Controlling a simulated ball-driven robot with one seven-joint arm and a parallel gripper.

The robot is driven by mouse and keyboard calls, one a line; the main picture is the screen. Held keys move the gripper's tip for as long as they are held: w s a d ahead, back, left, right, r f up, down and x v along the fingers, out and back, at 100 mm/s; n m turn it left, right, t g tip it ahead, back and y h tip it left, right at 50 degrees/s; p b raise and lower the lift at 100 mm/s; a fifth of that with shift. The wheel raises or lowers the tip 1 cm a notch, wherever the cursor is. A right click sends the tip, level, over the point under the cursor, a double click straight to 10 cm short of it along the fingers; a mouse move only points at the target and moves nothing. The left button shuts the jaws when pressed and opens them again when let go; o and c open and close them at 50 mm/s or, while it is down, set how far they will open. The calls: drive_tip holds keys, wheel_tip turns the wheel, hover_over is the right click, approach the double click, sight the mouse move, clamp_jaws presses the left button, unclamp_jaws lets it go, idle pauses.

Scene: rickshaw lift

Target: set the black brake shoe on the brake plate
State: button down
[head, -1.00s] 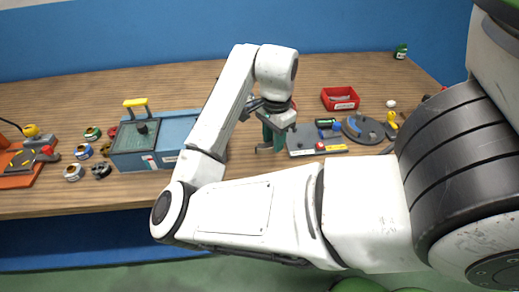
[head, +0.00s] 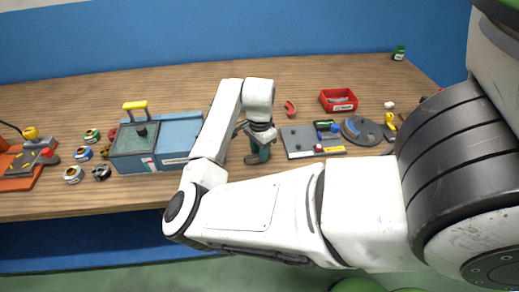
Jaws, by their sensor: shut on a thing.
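My gripper (head: 261,142) is near the table's front edge, left of the flat grey tray. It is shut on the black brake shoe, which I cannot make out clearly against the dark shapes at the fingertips. A teal and dark grey piece (head: 262,154) shows just below the gripper, partly hidden by it; I cannot tell whether they touch. The brake plate (head: 352,131), a round dark grey disc, lies on the right of the table, apart from the gripper, with raised parts on top.
A flat grey tray (head: 296,143) with small parts lies between my gripper and the plate. A red curved shoe (head: 290,108) and a red bin (head: 338,106) are behind. A blue-grey box (head: 181,129) stands left. My forearm crosses the front.

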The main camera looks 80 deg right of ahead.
drive_tip(key=c, duration=0.8)
unclamp_jaws()
drive_tip(key=shift+f, duration=0.1)
drive_tip(key=shift+o, duration=0.2)
wheel_tip(320, 180, up, 12)
drive_tip(key=shift+b, duration=0.4)
